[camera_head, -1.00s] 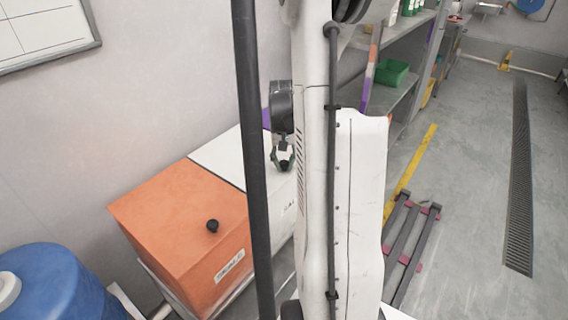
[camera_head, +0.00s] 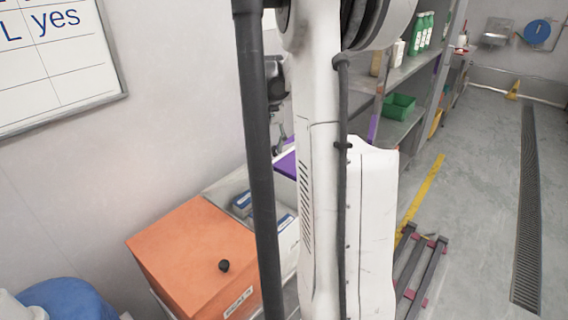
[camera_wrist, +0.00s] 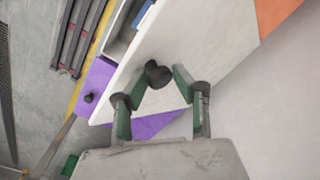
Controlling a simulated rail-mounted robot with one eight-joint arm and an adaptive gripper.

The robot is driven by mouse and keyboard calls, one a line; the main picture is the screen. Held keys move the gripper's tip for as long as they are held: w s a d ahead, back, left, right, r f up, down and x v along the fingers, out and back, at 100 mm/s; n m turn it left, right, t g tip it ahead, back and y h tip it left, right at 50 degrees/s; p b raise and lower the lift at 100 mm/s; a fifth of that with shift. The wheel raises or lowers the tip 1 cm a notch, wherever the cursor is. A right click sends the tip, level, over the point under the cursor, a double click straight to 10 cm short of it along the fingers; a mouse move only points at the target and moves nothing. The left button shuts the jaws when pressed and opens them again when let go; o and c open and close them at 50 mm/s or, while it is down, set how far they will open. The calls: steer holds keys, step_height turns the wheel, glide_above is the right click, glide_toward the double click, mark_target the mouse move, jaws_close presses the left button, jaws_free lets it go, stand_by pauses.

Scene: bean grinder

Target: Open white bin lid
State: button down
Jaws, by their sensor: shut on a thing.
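The white bin (camera_head: 213,187) stands between the orange and purple bins, its top open in the head view. Blue items (camera_head: 242,203) show inside. The white lid (camera_wrist: 190,42) is raised, tilted off the bin opening in the wrist view. My gripper (camera_wrist: 159,79) is shut on the lid's black knob (camera_wrist: 158,74), with a green-padded finger on each side. In the head view my gripper is partly hidden behind my arm and a dark pole, and the lid cannot be made out clearly.
An orange bin (camera_head: 195,255) with a closed lid stands in front, and a purple lid (camera_head: 287,164) lies behind. A wall is close on the left. Shelves with a green crate (camera_head: 398,107) stand beyond. A dark rack (camera_head: 421,265) lies on the floor at the right.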

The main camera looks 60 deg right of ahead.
steer(key=w+d+r+p, duration=0.1)
steer(key=w+r, duration=0.3)
steer(key=w, duration=0.8)
steer(key=w+d+r+p, duration=0.1)
steer(key=w+r+p, duration=0.2)
steer(key=w, duration=1)
step_height(320, 180, up, 2)
steer(key=shift+r, duration=0.1)
steer(key=shift+w, duration=0.1)
steer(key=c, duration=1.4)
jaws_free()
steer(key=shift+w+a, duration=0.1)
steer(key=shift+a, duration=0.3)
steer(key=shift+d, duration=0.1)
steer(key=shift+r, duration=0.1)
